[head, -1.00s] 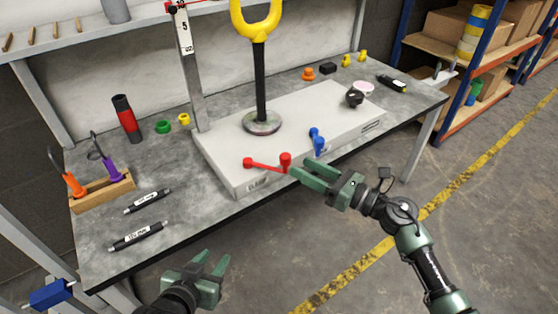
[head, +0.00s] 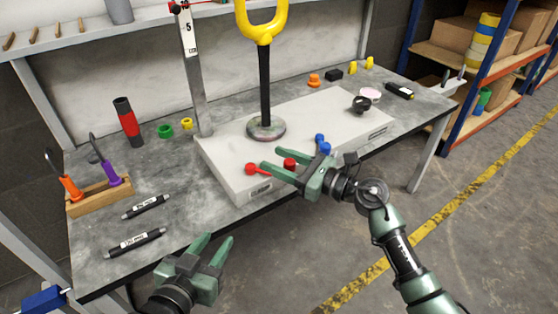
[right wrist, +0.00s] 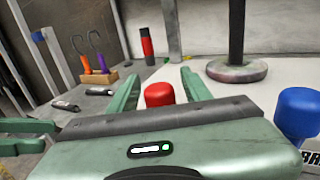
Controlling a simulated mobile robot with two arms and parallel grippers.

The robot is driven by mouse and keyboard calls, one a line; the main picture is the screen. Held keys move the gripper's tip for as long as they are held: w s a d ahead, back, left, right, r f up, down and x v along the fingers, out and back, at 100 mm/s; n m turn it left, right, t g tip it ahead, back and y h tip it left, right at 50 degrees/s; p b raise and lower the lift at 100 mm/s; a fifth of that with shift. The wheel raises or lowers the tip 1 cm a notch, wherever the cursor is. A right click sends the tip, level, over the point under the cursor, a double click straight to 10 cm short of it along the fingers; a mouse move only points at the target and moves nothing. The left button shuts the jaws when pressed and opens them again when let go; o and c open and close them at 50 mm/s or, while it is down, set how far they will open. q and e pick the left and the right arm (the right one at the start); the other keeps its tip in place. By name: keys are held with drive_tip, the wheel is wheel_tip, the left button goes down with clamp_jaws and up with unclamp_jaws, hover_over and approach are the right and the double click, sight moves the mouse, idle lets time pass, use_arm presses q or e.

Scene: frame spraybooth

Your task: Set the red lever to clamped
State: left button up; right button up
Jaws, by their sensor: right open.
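The red lever (head: 289,163) lies on the front left of the pale fixture base. One red end stands between my right gripper's fingers; its other red end (head: 251,169) is to the left, with the bar between mostly hidden by a finger. My right gripper (head: 284,165) is open around the near red end, with no clear grip on it. In the right wrist view the red end (right wrist: 159,95) sits between the two spread fingers. My left gripper (head: 214,240) is open and empty in front of the bench.
A blue lever (head: 322,146) stands just right of my right gripper. A black post on a round foot (head: 266,129) rises behind. Two dark pens (head: 135,242) and a wooden holder (head: 98,198) with tools lie at the left.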

clamp_jaws()
idle(1.4)
